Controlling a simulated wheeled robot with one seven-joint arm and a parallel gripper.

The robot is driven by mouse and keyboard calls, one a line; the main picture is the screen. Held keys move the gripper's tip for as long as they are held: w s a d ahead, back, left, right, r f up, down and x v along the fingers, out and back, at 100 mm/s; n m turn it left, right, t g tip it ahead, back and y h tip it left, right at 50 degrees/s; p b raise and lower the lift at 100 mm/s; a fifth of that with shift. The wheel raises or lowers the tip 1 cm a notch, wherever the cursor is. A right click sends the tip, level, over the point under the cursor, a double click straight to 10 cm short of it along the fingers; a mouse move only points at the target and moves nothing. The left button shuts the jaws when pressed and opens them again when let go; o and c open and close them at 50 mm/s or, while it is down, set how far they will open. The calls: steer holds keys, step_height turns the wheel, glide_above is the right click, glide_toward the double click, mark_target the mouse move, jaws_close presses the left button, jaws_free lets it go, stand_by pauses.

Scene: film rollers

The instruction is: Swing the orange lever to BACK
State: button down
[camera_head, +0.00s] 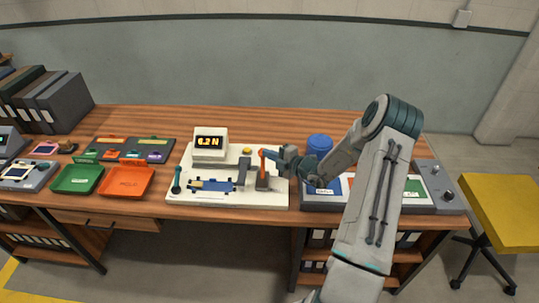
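The orange lever (262,155) stands near the right end of a white base board (210,199), on a small grey and brown mount. Its top looks tilted slightly left. My gripper (271,155) reaches in from the right, with its fingertips at the lever's upper part. I cannot tell whether they touch it or are closed around it. The fingertips are small here and partly overlap the lever. Any BACK marking is too small to read.
The board also bears a display box (210,143) with lit digits, a blue fixture (212,185) and a dark green-knobbed stick (177,181). A blue round container (319,145) stands behind my gripper. Green (77,179) and orange (126,181) trays lie left. The table's back strip is clear.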

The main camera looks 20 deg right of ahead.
steer(key=s+d+r, duration=0.2)
steer(key=s, duration=0.3)
steer(key=s+d+r, duration=0.3)
steer(key=s, duration=0.2)
steer(key=shift+s, duration=0.4)
steer(key=shift+a+r, duration=0.1)
steer(key=s+a+r+n+g, duration=0.55)
steer(key=a+n, duration=0.35)
steer(key=n, duration=0.4)
steer(key=s+a+r+n+g, duration=0.4)
steer(key=s+a+n+g, duration=0.3)
steer(key=n, duration=0.5)
steer(key=s+r+n+t+h, duration=0.1)
steer(key=s+r+n+h, duration=0.3)
steer(key=s+n, duration=0.3)
steer(key=s+r+n+t+h, duration=0.1)
steer(key=s+r+n+h, duration=0.3)
steer(key=n, duration=1.3)
steer(key=s+d, duration=0.1)
steer(key=s, duration=0.1)
steer(key=shift+s+r+n+h, duration=0.2)
steer(key=shift+s+n+h, duration=0.1)
steer(key=shift+s+n, duration=0.1)
